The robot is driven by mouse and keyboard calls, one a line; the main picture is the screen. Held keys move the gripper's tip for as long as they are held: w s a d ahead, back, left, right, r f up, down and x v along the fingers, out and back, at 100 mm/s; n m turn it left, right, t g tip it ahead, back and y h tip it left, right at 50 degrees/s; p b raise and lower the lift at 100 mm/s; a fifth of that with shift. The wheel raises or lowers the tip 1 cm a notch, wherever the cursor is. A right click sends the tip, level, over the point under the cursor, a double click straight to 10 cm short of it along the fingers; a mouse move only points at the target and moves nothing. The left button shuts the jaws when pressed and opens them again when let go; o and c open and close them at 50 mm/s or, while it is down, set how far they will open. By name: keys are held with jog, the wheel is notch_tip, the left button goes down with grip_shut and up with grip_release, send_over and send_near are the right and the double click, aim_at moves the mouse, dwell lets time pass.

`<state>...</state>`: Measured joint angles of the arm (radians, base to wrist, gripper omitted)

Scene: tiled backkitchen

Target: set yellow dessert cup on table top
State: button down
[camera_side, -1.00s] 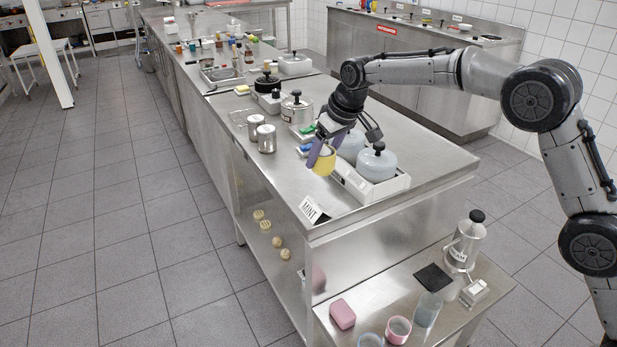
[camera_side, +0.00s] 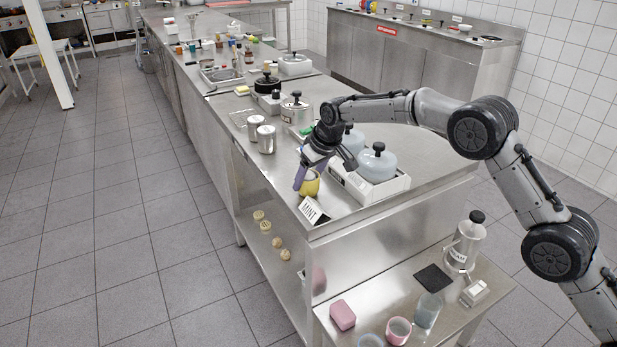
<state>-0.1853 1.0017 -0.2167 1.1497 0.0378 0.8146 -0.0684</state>
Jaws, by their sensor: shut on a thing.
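The yellow dessert cup (camera_side: 311,184) is between the fingers of my gripper (camera_side: 306,182), low over the near left part of the steel table top (camera_side: 280,182). My gripper is shut on the cup, and one purple-grey finger covers its left side. The cup looks about upright. I cannot tell whether its base touches the table top. It is just behind the white MINT card (camera_side: 312,210).
A white tray (camera_side: 386,189) with pale lidded pots (camera_side: 378,164) stands close to the right. Metal canisters (camera_side: 266,139) stand behind to the left.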

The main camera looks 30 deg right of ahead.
grip_release()
jog(key=shift+f, duration=0.1)
jog(key=s+d+r, duration=0.3)
jog(key=s+r, duration=0.4)
jog(key=r, duration=0.2)
jog(key=s+d+r, duration=0.2)
jog(key=s+r, duration=0.4)
jog(key=r, duration=0.3)
jog(key=s+d+r+m, duration=0.1)
jog(key=s+d+r, duration=0.1)
jog(key=s, duration=0.6)
jog(key=s+d+r, duration=0.2)
jog(key=s+d, duration=0.1)
jog(key=s, duration=0.4)
jog(key=s+d+f, duration=0.1)
jog(key=s+f, duration=0.2)
jog(key=s, duration=0.7)
jog(key=s+d+f+m+t+h, duration=0.1)
jog(key=s+f, duration=0.3)
jog(key=s, duration=0.7)
jog(key=shift+s+d+f+m, duration=0.3)
jog(key=shift+d, duration=0.2)
